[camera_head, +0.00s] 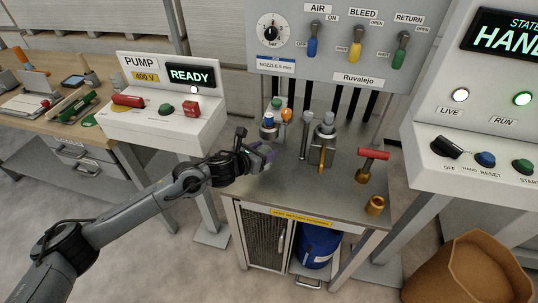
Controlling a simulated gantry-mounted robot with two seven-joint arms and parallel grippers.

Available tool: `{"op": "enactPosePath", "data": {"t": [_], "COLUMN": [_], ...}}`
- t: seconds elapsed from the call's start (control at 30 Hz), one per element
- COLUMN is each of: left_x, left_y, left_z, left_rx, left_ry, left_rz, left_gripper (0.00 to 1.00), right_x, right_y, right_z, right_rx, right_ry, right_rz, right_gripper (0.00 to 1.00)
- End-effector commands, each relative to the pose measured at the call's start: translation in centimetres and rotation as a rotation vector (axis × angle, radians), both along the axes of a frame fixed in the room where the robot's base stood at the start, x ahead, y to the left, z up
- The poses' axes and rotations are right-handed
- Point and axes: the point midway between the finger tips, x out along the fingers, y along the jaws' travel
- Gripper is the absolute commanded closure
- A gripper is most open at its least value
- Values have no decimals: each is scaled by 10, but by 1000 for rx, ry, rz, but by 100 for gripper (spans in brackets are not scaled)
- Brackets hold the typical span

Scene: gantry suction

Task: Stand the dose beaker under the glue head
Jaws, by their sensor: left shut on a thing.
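My left gripper (262,157) reaches in over the left side of the steel bench (290,180). It is shut on a small pale, purplish thing (268,152), which looks like the dose beaker; its shape is mostly hidden by the fingers. To its right a grey metal block with an upright cylinder and a brass spout (322,148) stands on the bench; it may be the glue head, but I cannot tell for sure. The held thing is apart from it. My right gripper is not in view.
Behind the gripper stands a cluster of fittings with green and orange tops (270,127). A red-handled valve (370,160) and a brass cup-like piece (375,205) are at the bench's right. The pump box (160,112) is left. The bench's front middle is clear.

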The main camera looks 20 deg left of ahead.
Motion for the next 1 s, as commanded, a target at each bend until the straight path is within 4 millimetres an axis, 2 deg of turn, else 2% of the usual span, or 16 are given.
{"op": "enactPosePath", "data": {"t": [0.1,0.23,0.37,0.67,1.0], "left_x": [18,26,28,28,28], "left_y": [-5,-8,-9,-8,-8], "left_z": [0,1,-2,-33,-35], "left_rx": [-1,0,0,-2,0], "left_ry": [-3,-2,-1,1,-1], "left_rz": [1,1,0,1,1], "left_gripper": [78,78,78,78,78], "right_x": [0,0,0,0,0], "right_y": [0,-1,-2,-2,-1], "right_z": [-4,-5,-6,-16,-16], "right_rx": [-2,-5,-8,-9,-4], "right_ry": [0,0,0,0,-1], "right_rz": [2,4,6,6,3], "right_gripper": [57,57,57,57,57]}}
